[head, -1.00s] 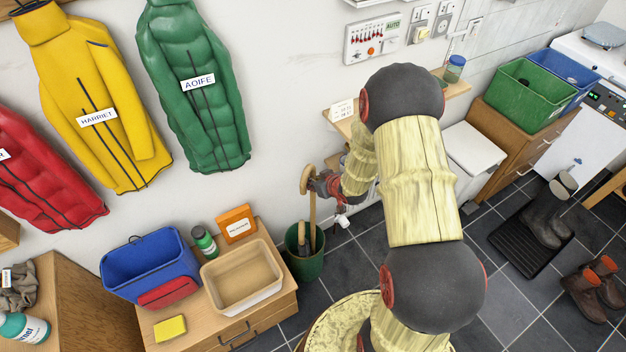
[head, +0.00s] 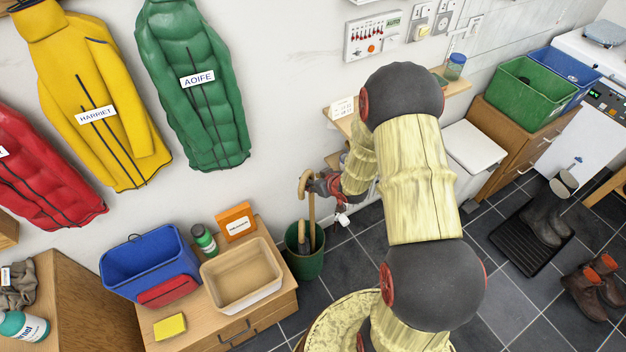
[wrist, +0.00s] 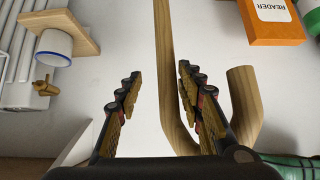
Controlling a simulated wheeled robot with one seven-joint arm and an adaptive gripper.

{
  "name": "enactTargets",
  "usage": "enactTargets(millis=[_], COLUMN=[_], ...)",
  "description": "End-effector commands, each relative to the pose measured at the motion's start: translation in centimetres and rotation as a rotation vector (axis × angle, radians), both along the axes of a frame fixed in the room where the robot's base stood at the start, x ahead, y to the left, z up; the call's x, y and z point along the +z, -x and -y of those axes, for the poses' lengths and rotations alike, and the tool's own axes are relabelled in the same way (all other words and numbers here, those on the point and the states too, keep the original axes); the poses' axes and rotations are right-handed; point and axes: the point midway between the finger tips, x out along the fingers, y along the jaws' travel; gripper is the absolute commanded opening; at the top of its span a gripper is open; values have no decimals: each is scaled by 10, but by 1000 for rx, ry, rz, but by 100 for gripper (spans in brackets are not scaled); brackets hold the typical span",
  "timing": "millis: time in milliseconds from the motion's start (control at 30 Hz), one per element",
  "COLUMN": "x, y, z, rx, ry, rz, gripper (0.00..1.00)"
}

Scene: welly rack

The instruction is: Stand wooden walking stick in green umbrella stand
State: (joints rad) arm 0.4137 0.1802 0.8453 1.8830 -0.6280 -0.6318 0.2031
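The wooden walking stick (head: 312,222) stands nearly upright, crook at the top, with its lower end inside the green umbrella stand (head: 308,266) by the wall. Its tip is hidden in the stand. My gripper (head: 322,185) is beside the stick just below the crook. In the wrist view my gripper (wrist: 157,75) is open, its fingers well apart. The stick (wrist: 167,60) runs between them, closer to the right finger, with a visible gap on the left. The curved handle (wrist: 244,100) shows right of the right finger.
Another dark-handled item (head: 303,238) is in the stand. Left of it, a wooden cabinet (head: 270,310) carries a beige tray (head: 242,300), a blue bin (head: 150,262) and an orange box (head: 236,222). A wall shelf (head: 340,118) is above my gripper.

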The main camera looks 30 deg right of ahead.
Motion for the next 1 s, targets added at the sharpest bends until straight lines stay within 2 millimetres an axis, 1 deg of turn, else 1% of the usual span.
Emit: enactTargets(millis=[133,267,367,600,733,900,1000], x=[0,7,18,51,66,77,80], y=[1,8,18,53,70,84,87], z=[0,1,2,6,7,7,7], rx=[0,-1,-1,-3,-2,-1,-1], ry=[0,0,1,1,2,1,1], rz=[-2,0,1,3,2,1,0], gripper=[38,38,38,38,38,38,38])
